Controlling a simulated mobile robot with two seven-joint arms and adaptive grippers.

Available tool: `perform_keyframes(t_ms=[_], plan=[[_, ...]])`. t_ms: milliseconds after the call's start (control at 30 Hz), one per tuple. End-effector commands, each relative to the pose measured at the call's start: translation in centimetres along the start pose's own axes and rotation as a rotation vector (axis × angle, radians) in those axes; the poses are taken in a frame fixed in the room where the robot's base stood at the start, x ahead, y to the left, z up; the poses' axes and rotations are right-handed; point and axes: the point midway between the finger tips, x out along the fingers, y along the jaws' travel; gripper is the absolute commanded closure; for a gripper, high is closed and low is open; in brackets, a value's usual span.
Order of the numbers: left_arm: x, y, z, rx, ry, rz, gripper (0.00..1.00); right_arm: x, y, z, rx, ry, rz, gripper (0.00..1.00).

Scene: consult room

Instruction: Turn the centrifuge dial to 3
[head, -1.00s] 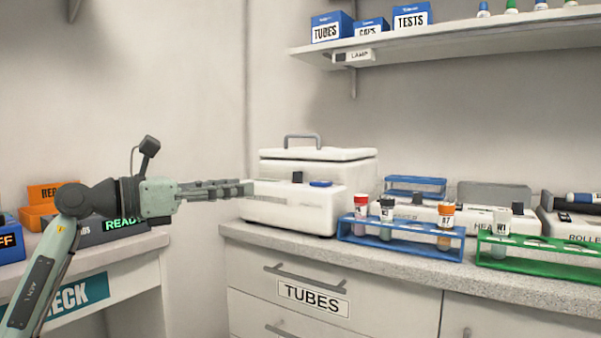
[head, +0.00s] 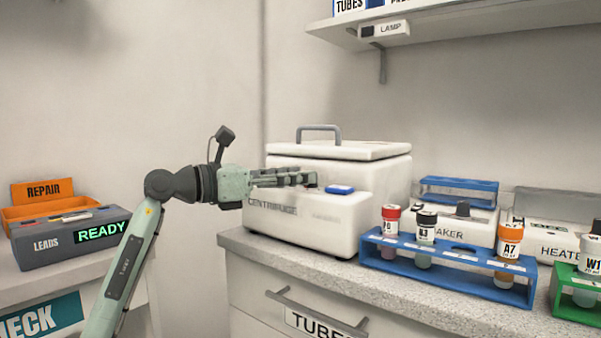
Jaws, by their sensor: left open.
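The centrifuge (head: 335,225) is a white box with a grey-handled lid, on the counter near the corner. The word CENTRIFUGE is on its front, and a blue button (head: 340,188) is on the ledge before the lid. My left gripper (head: 308,179) is open, its fingers pointing right over the left part of this ledge, just left of the blue button. The dial is not clearly seen; the fingertips cover the place left of the button. I cannot tell whether they touch it, nor its setting. My right gripper is not in view.
A blue rack (head: 447,267) with capped tubes stands right of the centrifuge, before a white shaker (head: 455,226). A green rack (head: 572,305) is at the right edge. A wall shelf (head: 425,22) hangs above. A grey LEADS box (head: 45,244) is on the left desk.

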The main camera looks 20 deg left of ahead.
Motion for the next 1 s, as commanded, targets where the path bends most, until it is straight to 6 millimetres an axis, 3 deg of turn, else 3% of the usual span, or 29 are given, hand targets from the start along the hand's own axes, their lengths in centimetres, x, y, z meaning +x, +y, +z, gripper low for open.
perform_keyframes(t_ms=[167, 433, 767, 1000], plan=[[1.28, -0.04, 0.06, 0.001, -0.001, -0.001, 0.57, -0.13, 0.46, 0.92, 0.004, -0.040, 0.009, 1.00], [1.39, -0.03, -0.01, 0.001, 0.000, 0.000, 0.58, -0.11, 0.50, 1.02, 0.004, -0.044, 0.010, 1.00], [1.37, -0.03, -0.03, 0.000, 0.000, 0.000, 0.99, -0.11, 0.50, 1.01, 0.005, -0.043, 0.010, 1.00], [1.41, -0.10, -0.02, 0.000, 0.009, 0.041, 1.00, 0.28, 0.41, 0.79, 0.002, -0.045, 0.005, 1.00]])
